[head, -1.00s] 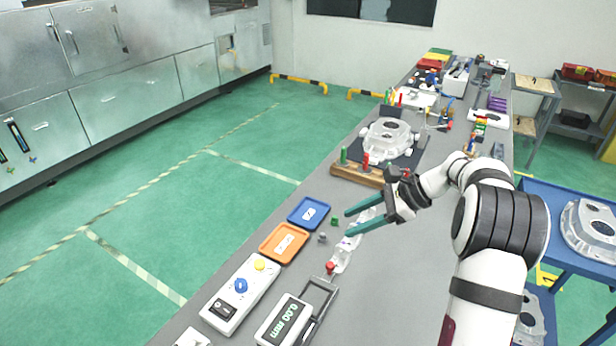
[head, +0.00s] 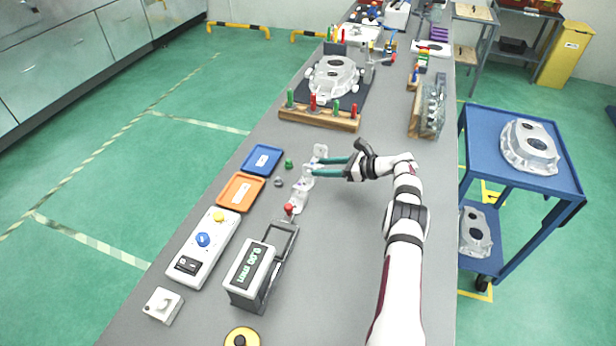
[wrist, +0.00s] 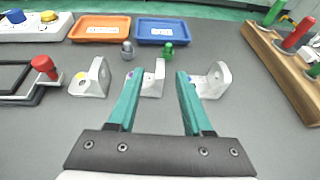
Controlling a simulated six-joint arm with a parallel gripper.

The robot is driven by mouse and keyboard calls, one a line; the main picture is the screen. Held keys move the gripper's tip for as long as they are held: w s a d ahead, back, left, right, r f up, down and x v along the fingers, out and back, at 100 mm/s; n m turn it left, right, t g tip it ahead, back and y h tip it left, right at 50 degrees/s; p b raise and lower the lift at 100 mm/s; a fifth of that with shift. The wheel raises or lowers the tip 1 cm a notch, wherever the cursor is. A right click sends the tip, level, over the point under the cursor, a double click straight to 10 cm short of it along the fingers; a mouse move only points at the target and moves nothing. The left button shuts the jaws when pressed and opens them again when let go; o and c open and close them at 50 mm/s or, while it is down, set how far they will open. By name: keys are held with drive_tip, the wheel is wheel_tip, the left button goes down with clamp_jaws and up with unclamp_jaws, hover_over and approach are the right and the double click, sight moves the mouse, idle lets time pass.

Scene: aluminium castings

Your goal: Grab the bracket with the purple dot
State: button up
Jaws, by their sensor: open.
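Three pale metal brackets stand in a row on the grey bench. In the wrist view, the middle bracket (wrist: 153,80) shows between my gripper's (wrist: 157,75) two green fingers. A small purple-looking dot shows on its base by the left fingertip. The left bracket (wrist: 97,80) has a yellow dot. The right bracket (wrist: 215,80) has a bluish dot, partly hidden by the right finger. In the head view, my open gripper (head: 314,167) reaches left, low over the row, near the far bracket (head: 320,150) and the middle bracket (head: 304,181). I cannot tell whether the fingers touch a bracket.
Behind the row are an orange tray (wrist: 100,28), a blue tray (wrist: 162,30), a grey knob-like piece (wrist: 127,50) and a green one (wrist: 168,49).

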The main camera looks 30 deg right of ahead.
sight(306, 178)
drive_tip(key=x, duration=0.2)
drive_tip(key=shift+w+a+f, duration=0.2)
drive_tip(key=shift+w, duration=0.05)
clamp_jaws()
